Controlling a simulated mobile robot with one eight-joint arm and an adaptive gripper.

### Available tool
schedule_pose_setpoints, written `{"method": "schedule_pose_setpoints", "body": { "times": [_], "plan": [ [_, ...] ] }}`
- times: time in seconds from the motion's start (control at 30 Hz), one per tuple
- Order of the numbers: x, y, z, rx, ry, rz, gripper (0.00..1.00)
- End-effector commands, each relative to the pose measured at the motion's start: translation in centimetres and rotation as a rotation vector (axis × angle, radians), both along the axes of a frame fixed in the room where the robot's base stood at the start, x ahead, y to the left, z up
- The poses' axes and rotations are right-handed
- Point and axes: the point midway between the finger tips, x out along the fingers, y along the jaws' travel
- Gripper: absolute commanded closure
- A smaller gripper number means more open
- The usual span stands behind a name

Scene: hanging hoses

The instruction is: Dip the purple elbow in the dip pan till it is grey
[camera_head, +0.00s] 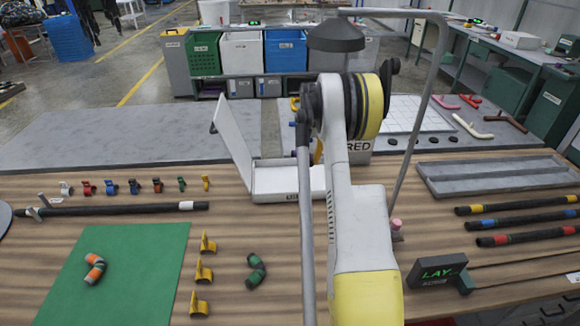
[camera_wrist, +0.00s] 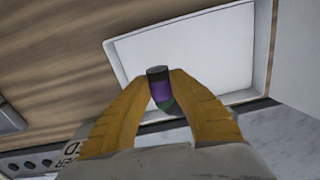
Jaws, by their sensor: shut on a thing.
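My gripper (camera_wrist: 160,88) is shut on a short elbow (camera_wrist: 160,90) with a dark end, a purple band and a green lower part. In the wrist view it is held between two yellow fingers, in front of a white open box (camera_wrist: 236,98). I cannot tell its height above the box. In the head view my arm hides most of the gripper and the elbow. The white box (camera_head: 275,196) there has a raised lid and a partly hidden label. A shallow grey tray (camera_head: 432,188) lies at the right. No readable label shows which is the dip pan.
A grey block marked RED (camera_head: 358,146) stands behind my arm. An orange-banded elbow (camera_head: 95,268) lies on a green mat (camera_head: 145,265); a green-banded elbow (camera_head: 256,270) lies near yellow holders (camera_head: 203,270). Banded hoses (camera_head: 520,221) lie at right. A bent grey post (camera_head: 425,110) rises beside my arm.

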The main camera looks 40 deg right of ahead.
Motion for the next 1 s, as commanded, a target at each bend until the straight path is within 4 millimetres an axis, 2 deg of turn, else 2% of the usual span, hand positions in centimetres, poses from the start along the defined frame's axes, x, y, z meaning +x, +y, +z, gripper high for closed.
{"method": "schedule_pose_setpoints", "body": {
  "times": [0.37, 1.0],
  "plan": [
    [-0.1, -0.3, -1.6, 0.000, 0.000, -0.005, 1.00],
    [-0.2, -0.3, -7.2, 0.000, 0.000, -0.005, 1.00]
  ]
}}
